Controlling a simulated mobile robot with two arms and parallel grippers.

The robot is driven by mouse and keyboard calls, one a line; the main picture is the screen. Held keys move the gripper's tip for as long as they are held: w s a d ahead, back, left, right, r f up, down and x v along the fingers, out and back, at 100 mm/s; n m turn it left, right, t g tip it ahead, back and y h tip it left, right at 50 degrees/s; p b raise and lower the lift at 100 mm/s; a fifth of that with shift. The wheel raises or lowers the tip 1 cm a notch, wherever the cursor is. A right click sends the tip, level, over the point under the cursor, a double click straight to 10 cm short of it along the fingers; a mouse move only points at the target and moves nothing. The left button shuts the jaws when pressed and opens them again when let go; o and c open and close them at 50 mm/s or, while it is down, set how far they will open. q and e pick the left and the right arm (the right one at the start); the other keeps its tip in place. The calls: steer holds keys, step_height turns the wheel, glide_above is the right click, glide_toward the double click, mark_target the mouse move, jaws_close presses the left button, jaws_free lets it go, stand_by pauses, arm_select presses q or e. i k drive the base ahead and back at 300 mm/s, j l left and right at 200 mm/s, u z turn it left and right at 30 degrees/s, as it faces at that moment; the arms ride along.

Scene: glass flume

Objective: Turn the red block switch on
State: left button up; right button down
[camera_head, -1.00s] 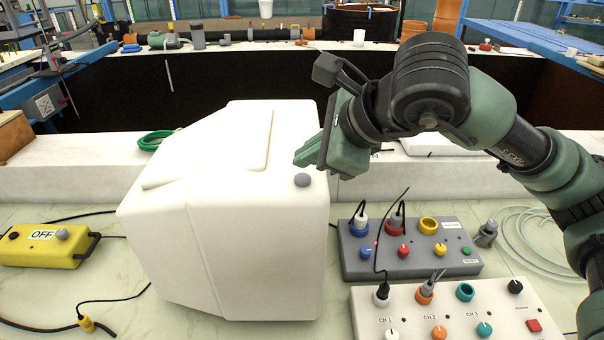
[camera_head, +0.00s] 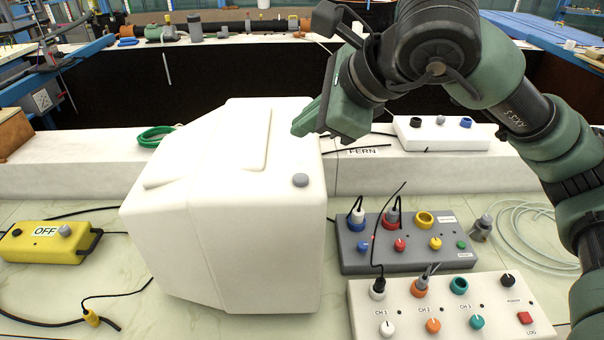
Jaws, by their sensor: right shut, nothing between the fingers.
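I cannot make out a red block switch. A yellow box (camera_head: 42,243) lies at the left, with an "OFF" label and a grey knob (camera_head: 64,230) on top. At the right front, a white control box (camera_head: 440,308) has a small red button (camera_head: 525,317) marked "LOG" and coloured knobs. Behind it, a grey control box (camera_head: 400,262) carries a red knob (camera_head: 400,244) and a red socket with a plug. My right gripper (camera_head: 306,127) is shut and empty, pointing left, raised and apart from all of these boxes. My left gripper is not in view.
A small white box with knobs (camera_head: 450,137) stands on the white ledge (camera_head: 440,172) behind. A black cable with a yellow connector (camera_head: 92,318) lies at the lower left. Clear tubing (camera_head: 530,262) is coiled at the right. A green coil (camera_head: 155,136) rests at the back left.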

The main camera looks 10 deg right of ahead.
mark_target(399, 244)
steer(key=z, duration=1.2)
